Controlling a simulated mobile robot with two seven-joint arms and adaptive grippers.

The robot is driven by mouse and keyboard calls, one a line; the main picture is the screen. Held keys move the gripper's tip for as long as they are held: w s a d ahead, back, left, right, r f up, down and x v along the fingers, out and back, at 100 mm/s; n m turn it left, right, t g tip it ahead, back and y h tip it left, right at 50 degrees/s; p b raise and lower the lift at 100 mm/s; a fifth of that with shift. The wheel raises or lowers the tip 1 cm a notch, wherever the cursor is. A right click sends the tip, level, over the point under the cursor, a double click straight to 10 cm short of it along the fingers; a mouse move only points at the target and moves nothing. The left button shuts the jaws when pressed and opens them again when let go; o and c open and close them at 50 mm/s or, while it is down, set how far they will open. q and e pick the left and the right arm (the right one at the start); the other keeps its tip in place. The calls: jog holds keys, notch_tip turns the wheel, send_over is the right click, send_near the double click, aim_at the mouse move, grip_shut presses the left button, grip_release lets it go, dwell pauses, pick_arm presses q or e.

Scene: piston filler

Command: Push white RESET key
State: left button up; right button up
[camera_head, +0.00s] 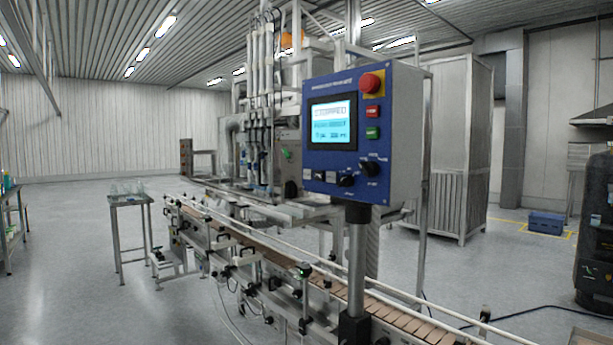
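The blue control panel (345,133) faces me on a grey post to the right of the picture's middle. Its lit screen (333,123) shows text too small to read. A small white key (307,174) sits at the panel's lower left corner; its label is too small to read. Beside it are dark knobs (346,180). A red mushroom button (371,82), a red key (372,112) and a green key (372,132) sit on the right side. Neither of my grippers is in view.
A conveyor (270,245) with rails runs beneath and behind the panel toward the lower right. A small table (130,200) with clear glassware stands at left. A blue crate (546,222) lies at the far right. The floor at left front is clear.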

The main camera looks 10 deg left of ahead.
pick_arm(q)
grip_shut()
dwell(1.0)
